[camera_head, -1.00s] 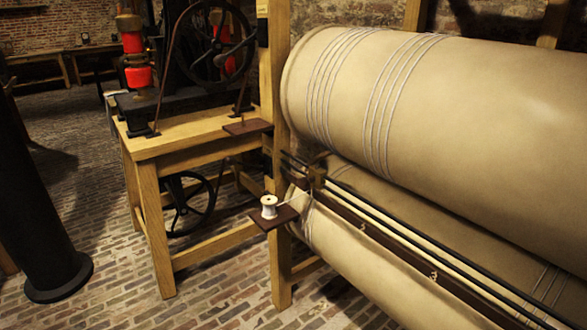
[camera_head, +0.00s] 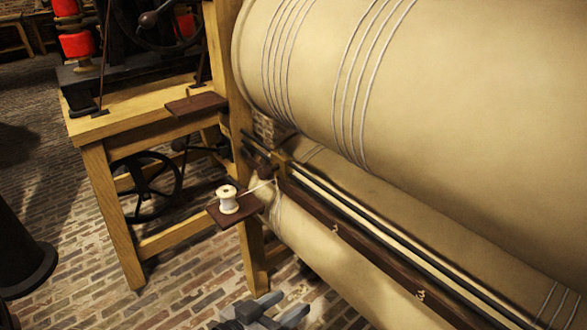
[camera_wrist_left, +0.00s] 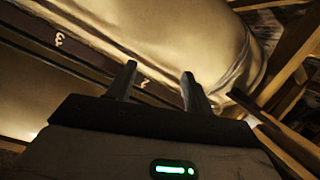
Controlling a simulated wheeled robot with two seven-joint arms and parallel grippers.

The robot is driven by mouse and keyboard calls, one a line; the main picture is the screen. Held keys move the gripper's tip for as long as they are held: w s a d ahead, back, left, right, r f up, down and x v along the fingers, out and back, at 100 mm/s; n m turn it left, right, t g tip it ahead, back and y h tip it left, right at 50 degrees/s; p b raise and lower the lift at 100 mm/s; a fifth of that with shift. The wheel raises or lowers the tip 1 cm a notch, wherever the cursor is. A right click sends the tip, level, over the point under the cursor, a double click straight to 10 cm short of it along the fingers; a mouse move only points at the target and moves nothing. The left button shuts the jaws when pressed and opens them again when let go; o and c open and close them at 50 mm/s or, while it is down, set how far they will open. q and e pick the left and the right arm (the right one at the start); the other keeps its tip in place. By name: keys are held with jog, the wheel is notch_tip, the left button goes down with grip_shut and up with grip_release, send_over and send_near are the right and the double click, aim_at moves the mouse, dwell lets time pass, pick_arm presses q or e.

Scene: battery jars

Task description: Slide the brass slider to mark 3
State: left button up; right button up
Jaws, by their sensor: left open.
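The brass slider (camera_head: 281,161) shows as a small brownish block on the rails (camera_head: 345,197) at their left end, beside the wooden post. The dark bar (camera_head: 375,258) below the rails carries small pale marks, too small to read in the head view. In the left wrist view, mark 3 (camera_wrist_left: 59,40) and mark 2 (camera_wrist_left: 143,84) are readable on that bar. My left gripper (camera_head: 281,307) is at the bottom edge of the head view, below the bar and apart from the slider. Its two fingers stand apart and empty in the left wrist view (camera_wrist_left: 159,72). I cannot make out the slider there.
Large cloth-covered rollers (camera_head: 450,90) wound with cord lie above and below the rails. A white thread spool (camera_head: 227,199) stands on a small brown shelf (camera_head: 243,211) left of the slider, its thread leading toward it. A wooden machine table (camera_head: 125,118) stands at left.

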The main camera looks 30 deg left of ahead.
pick_arm(q)
jog(key=w+a+r+n+t+b, duration=0.2)
jog(key=w+a+n+t, duration=0.25)
jog(key=a, duration=0.45)
jog(key=n+t+y, duration=0.3)
jog(key=n+y, duration=0.1)
send_near(261, 176)
jog(key=b+x, duration=0.1)
jog(key=x, duration=1)
jog(key=shift+w, duration=0.1)
jog(key=shift+w+d+r, duration=0.1)
jog(key=shift+w+r, duration=0.1)
jog(key=shift+w, duration=0.3)
pick_arm(e)
jog(key=shift+a+f+t, duration=0.35)
jog(key=shift+f+t, duration=0.05)
